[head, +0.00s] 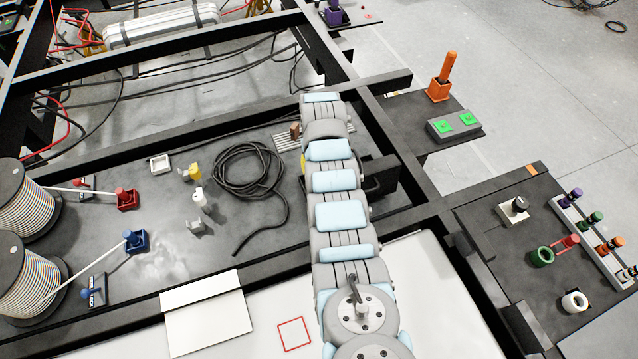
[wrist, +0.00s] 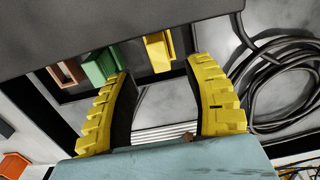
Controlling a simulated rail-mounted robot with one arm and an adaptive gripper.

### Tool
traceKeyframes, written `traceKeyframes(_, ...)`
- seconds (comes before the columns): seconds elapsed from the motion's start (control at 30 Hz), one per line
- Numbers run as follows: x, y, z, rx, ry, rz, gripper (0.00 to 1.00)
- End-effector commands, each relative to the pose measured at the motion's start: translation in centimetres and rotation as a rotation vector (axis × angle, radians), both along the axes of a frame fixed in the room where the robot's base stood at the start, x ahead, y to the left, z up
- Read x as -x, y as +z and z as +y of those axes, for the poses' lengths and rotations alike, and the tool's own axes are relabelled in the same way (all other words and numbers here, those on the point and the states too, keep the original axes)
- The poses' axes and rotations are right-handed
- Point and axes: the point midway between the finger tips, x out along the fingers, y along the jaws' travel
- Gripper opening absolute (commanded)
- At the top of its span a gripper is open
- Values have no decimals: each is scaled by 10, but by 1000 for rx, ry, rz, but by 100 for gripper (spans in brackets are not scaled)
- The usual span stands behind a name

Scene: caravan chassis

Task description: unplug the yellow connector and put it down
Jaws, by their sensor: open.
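In the wrist view my gripper (wrist: 157,72) is open, with its two yellow ribbed fingers apart and nothing between them. A yellow block-shaped piece (wrist: 158,50), which looks like the yellow connector, shows just beyond the fingertips, at the edge of a dark beam. It is apart from the fingers, and its far part is hidden by the beam. A green block (wrist: 102,65) and a brown block (wrist: 66,73) sit to its left along the same edge. In the head view my arm hides the gripper and most of this spot.
A coiled black cable (head: 245,170) lies left of my arm. A small yellow part (head: 190,173) and a white part (head: 201,198) stand farther left. Dark chassis beams (head: 395,165) frame the spot. A side table (head: 480,240) with coloured plugs is at right.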

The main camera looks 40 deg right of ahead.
Motion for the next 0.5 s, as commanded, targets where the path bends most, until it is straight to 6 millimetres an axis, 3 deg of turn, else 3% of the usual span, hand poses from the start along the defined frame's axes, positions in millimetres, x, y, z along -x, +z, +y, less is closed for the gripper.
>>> traceKeyframes(0.5,0,-38,0,1,-1,-4,52)
